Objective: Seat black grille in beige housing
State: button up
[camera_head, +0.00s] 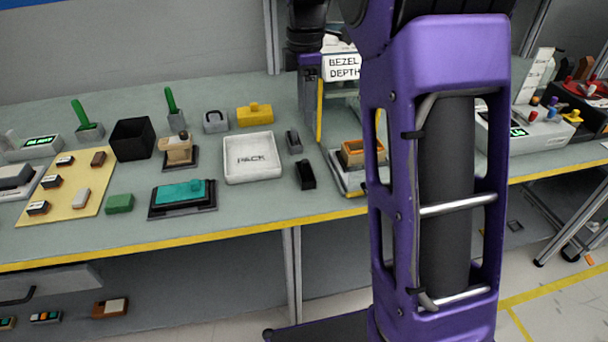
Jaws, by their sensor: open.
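Two small dark pieces lie right of the white PACK tray: a black one (306,175) near the front and a dark grey one (293,140) behind it. The black one looks most like the grille, but its slats are too small to see. An open tan-orange frame (362,153) sits in a pale fixture (345,180) right of them, partly hidden by my arm. A beige block (178,152) stands on a dark base at left. I cannot tell which is the housing. My gripper (311,100) points down behind these pieces, open and seemingly empty; its fingertips are unclear.
The PACK tray (249,168) stands mid-bench. A BEZEL DEPTH sign (344,67) stands behind the fixture. A black bin (132,139), a teal piece (181,192) and a yellow board (75,190) fill the left. My purple arm link hides the bench at right.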

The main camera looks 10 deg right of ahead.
jog(key=b, duration=0.1)
send_over(305, 160)
notch_tip(305, 160, down, 8)
jog(key=shift+w+f, duration=0.1)
jog(key=shift+f, duration=0.1)
jog(key=f+b, duration=0.1)
jog(key=f, duration=0.4)
jog(key=shift+s+f, duration=0.1)
jog(key=shift+s, duration=0.1)
grip_shut()
dwell(1.0)
